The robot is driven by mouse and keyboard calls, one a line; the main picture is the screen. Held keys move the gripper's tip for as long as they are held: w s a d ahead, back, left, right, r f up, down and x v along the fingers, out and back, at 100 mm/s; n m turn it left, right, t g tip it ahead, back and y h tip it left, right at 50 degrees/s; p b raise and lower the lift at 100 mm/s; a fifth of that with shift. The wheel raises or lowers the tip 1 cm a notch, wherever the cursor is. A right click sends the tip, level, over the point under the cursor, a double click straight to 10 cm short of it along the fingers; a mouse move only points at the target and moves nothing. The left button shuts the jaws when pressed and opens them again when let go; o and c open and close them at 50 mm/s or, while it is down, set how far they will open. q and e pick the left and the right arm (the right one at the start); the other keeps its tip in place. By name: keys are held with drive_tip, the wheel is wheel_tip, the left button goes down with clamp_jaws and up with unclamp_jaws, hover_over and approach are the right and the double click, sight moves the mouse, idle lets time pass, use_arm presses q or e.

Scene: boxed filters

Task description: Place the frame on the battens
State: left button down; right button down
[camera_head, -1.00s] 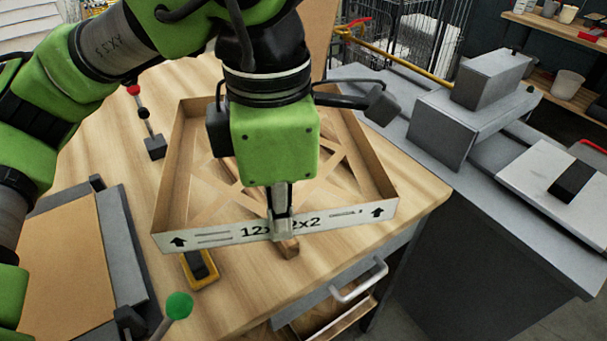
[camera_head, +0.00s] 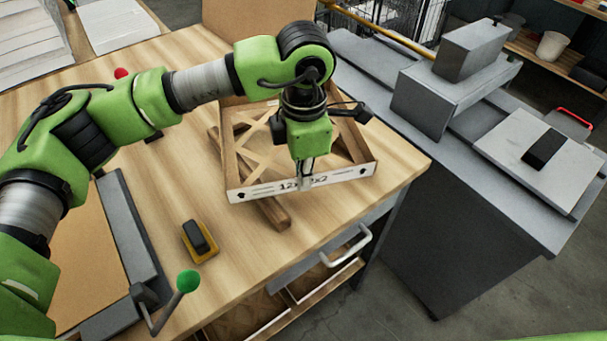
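The frame (camera_head: 335,176) is a shallow brown tray-like border with a crossed lattice inside and a white printed front wall. It is over the wooden table, roughly level. A wooden batten (camera_head: 275,213) passes under its left part and sticks out at the front and at the left. I cannot tell whether the frame touches it. A second batten is not visible. My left gripper (camera_head: 306,181) points down at the middle of the front wall, with its fingers closed on that wall. My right gripper is out of view.
A yellow and black block (camera_head: 199,241) lies on the table (camera_head: 140,215) in front of the frame. A green-knobbed lever (camera_head: 188,281) stands at the front left. A large cardboard sheet (camera_head: 255,22) stands behind the frame. A grey bench (camera_head: 390,70) adjoins on the right.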

use_arm(q)
drive_tip(key=shift+f, duration=0.65)
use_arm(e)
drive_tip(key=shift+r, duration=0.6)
use_arm(q)
drive_tip(key=shift+f, duration=0.1)
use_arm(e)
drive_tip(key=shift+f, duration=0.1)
use_arm(q)
drive_tip(key=shift+f, duration=0.15)
drive_tip(key=c, duration=2.3)
unclamp_jaws()
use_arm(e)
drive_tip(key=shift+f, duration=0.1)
use_arm(q)
drive_tip(key=shift+r, duration=0.2)
